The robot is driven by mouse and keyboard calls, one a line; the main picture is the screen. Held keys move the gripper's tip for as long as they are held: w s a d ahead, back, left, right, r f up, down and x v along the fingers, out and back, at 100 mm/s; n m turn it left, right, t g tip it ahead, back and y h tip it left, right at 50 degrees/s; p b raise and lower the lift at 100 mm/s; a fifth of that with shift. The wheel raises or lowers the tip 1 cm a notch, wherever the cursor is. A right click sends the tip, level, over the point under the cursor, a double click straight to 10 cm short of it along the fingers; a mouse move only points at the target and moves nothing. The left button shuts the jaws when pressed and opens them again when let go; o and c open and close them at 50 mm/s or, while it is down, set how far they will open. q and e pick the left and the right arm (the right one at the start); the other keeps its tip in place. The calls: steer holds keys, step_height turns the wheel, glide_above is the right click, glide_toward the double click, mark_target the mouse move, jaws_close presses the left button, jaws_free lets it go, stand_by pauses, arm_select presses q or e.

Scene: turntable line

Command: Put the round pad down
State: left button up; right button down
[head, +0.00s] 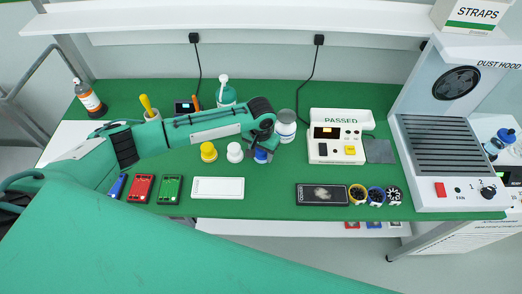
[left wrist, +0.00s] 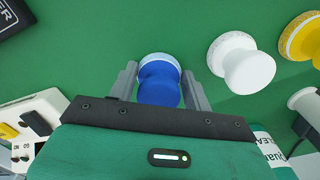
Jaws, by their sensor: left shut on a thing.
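The round pad in my left gripper (head: 262,149) is blue with a pale rim; its blue handle (left wrist: 158,88) shows between the two fingers in the left wrist view. The gripper is shut on this blue pad (head: 261,157). The pad is over the green bench top, to the right of a white round pad (head: 234,153) and a yellow round pad (head: 208,152) in the head view. Whether it touches the bench is hard to tell. My right gripper is not in view.
A white jar (head: 286,127) stands close behind the gripper. A tester box (head: 338,137) stands to the right. A white tray (head: 218,188) and a dark tray (head: 321,194) lie in front. Bare green bench (head: 268,192) shows between these trays.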

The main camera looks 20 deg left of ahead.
arm_select(q)
steer(key=shift+f, duration=0.15)
steer(key=o, duration=0.9)
step_height(320, 180, up, 11)
steer(key=b, duration=0.3)
steer(key=shift+r, duration=0.65)
